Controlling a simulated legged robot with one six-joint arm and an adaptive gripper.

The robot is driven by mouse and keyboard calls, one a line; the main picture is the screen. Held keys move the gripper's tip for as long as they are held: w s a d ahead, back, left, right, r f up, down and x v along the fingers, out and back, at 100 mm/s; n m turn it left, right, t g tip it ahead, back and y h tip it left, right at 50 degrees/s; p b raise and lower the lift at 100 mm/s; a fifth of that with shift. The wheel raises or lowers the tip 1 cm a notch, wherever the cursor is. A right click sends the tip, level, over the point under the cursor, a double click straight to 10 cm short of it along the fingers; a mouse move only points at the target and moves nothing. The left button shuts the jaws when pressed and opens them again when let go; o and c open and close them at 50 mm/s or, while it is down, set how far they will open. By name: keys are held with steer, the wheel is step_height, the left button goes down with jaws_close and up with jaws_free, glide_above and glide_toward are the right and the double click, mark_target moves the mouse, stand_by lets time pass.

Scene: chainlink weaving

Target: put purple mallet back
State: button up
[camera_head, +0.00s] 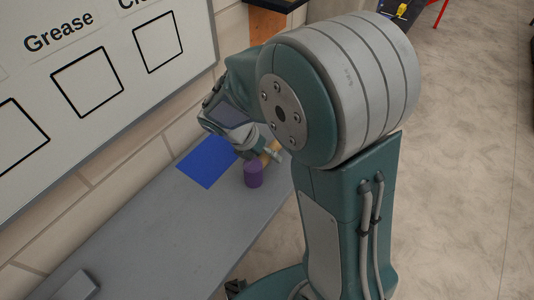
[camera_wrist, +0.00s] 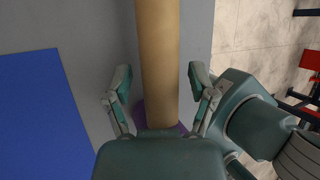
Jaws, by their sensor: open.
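The purple mallet (camera_head: 254,175) is on the grey bench, at the right of the blue mat in the head view. Its tan handle (camera_wrist: 157,50) runs up the middle of the wrist view, and its purple head (camera_wrist: 140,114) is mostly hidden behind my gripper. My gripper (camera_wrist: 158,84) is open, with one finger on each side of the handle and a visible gap on both sides. In the head view my arm partly covers the handle.
A blue mat (camera_head: 207,162) lies flat on the grey bench (camera_head: 165,235), and it also fills the left of the wrist view (camera_wrist: 40,115). A whiteboard (camera_head: 100,110) with labelled black squares stands behind the bench. Open floor (camera_head: 460,180) lies to the right.

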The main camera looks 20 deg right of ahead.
steer(key=s+v, duration=0.1)
steer(key=v, duration=0.9)
steer(key=s+d+r+m+t+y, duration=0.2)
steer(key=s+m, duration=0.5)
steer(key=m, duration=0.6)
steer(key=s+d+r+m+t+y, duration=0.3)
steer(key=s+r+m+t+y, duration=0.1)
steer(key=m, duration=0.9)
steer(key=s+r, duration=0.1)
steer(key=s, duration=0.1)
steer(key=shift+s+r, duration=0.35)
steer(key=shift+s, duration=0.05)
steer(key=shift+d, duration=0.1)
